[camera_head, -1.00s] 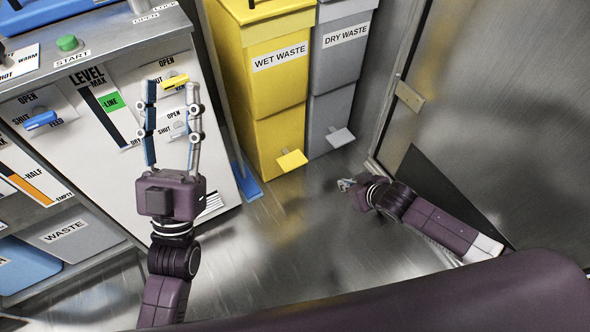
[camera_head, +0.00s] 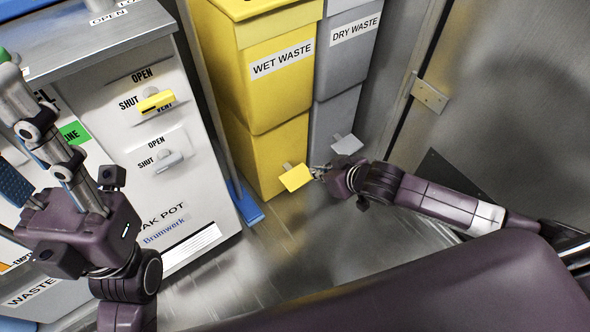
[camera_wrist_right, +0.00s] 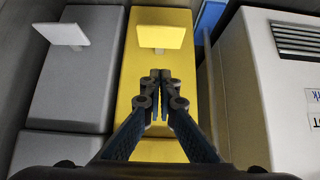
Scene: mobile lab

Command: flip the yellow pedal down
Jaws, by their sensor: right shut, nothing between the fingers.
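The yellow pedal (camera_head: 296,177) is a flat plate jutting from the lower front of the yellow WET WASTE bin (camera_head: 272,150). It also shows in the right wrist view (camera_wrist_right: 160,37). My right gripper (camera_head: 319,172) is beside the pedal, just right of it in the head view. In the right wrist view its closed fingertips (camera_wrist_right: 160,74) point toward the pedal with a small gap in the picture; contact cannot be told. The fingers hold nothing.
The grey DRY WASTE bin (camera_head: 337,110) with its grey pedal (camera_head: 347,145) stands to the right of the yellow bin. A white cabinet (camera_head: 190,210) with switches is on the left. A blue item (camera_head: 246,205) lies on the floor between. A metal wall is at the right.

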